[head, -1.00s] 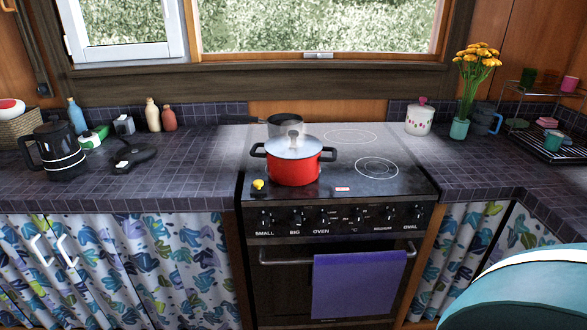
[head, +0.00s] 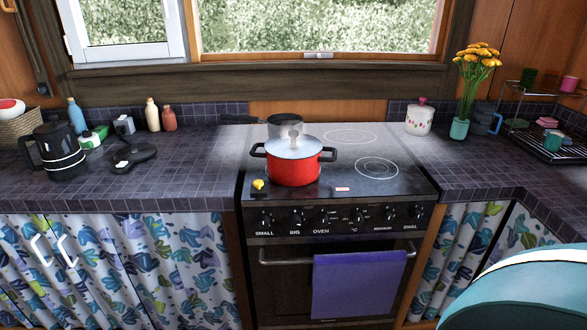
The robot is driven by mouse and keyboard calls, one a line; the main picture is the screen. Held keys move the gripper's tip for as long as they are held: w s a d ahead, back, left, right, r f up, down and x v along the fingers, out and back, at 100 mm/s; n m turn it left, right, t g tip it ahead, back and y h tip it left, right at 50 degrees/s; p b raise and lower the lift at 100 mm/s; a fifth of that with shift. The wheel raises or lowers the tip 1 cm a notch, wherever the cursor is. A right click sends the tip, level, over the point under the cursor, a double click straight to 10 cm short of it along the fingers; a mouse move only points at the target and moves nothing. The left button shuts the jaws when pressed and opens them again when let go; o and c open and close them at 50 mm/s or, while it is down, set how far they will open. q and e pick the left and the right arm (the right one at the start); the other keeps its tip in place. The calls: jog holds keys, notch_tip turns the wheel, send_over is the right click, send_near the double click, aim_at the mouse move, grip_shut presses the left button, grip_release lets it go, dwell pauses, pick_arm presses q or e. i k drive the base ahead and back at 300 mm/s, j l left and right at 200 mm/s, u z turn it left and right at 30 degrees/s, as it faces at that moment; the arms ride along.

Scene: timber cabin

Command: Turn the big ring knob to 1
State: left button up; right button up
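The black stove's front panel carries a row of several small dark knobs. The big ring knob (head: 296,217) is second from the left, above the word "BIG", between the knobs marked "SMALL" (head: 264,219) and "OVEN" (head: 323,216). Its pointer and the numbers around it are too small to read, so I cannot tell its setting. The knob is unobstructed, and nothing touches it. Neither of my grippers can be made out in the head view.
A red lidded pot (head: 293,170) and a grey pan (head: 285,125) stand on the stove top (head: 390,190). A purple towel (head: 358,285) hangs from the oven handle (head: 285,262) below the knobs. A teal rounded object (head: 525,295) fills the lower right corner.

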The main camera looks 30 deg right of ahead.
aim_at(295, 220)
jog(key=z, duration=1.4)
